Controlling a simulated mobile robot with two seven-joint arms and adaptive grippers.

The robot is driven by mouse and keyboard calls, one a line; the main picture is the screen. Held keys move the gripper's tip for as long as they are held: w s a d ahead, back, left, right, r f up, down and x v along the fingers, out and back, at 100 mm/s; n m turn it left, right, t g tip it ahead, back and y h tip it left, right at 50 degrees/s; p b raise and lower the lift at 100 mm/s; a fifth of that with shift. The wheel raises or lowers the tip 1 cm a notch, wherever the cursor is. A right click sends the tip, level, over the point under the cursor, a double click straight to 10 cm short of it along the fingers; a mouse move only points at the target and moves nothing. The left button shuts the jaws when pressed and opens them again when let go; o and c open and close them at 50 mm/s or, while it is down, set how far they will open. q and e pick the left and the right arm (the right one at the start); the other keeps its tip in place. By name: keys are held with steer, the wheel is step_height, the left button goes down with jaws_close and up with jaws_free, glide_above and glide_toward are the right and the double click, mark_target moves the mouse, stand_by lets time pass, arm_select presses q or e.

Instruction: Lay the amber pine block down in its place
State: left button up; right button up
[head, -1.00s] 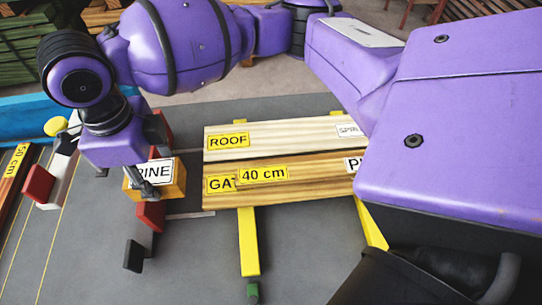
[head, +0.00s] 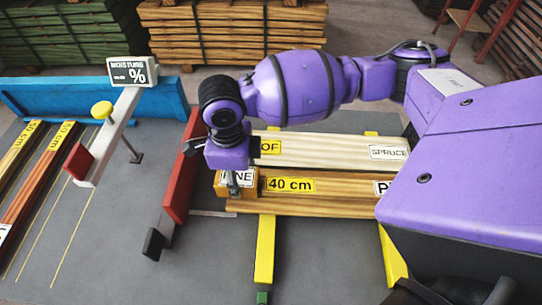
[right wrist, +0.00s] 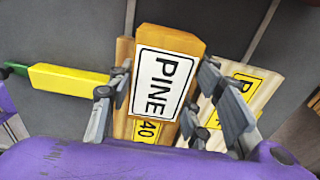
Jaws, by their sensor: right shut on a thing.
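In the right wrist view the block (right wrist: 172,38) sits between the two finger pads of the gripper (right wrist: 160,95). I cannot tell whether the block touches the board. My left gripper is not in view.
A pale spruce board (head: 330,150) lies behind the amber one. Yellow bars (head: 265,250) run under the boards. A red upright plate (head: 180,170) stands close left of the gripper. A moisture meter display (head: 133,73) stands further left. Planks lie at far left.

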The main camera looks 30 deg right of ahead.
steer(key=shift+w, duration=0.1)
steer(key=o, duration=1.3)
steer(key=shift+c, duration=0.2)
steer(key=shift+a, duration=0.1)
steer(key=shift+r, duration=0.1)
step_height(320, 180, up, 12)
steer(key=shift+p, duration=0.35)
